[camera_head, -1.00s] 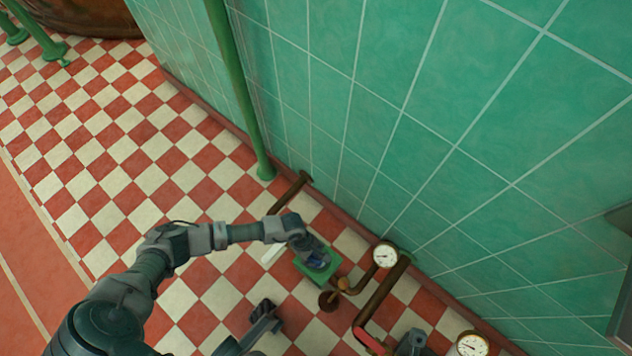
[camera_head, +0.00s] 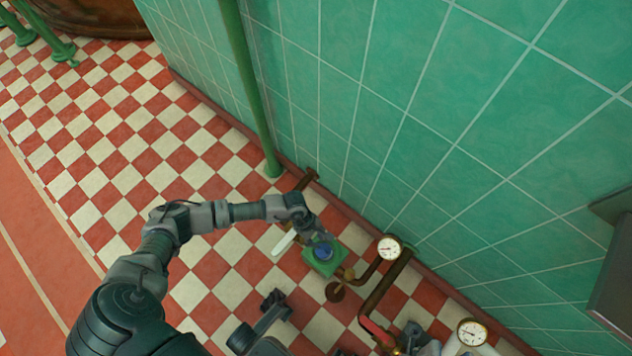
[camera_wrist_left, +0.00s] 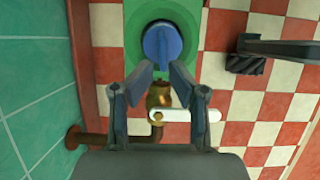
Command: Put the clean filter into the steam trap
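The steam trap is a green box (camera_head: 323,262) on the floor by the wall. In the head view the left gripper (camera_head: 309,228) is beside the trap.
A brass valve (camera_wrist_left: 158,97) with a white lever (camera_wrist_left: 185,115) adjoins the trap. Brown pipes and a gauge (camera_head: 389,248) stand to its right, with another gauge (camera_head: 472,332) further right. A green tiled wall (camera_head: 400,120) closes the far side. Checkered floor at left is clear.

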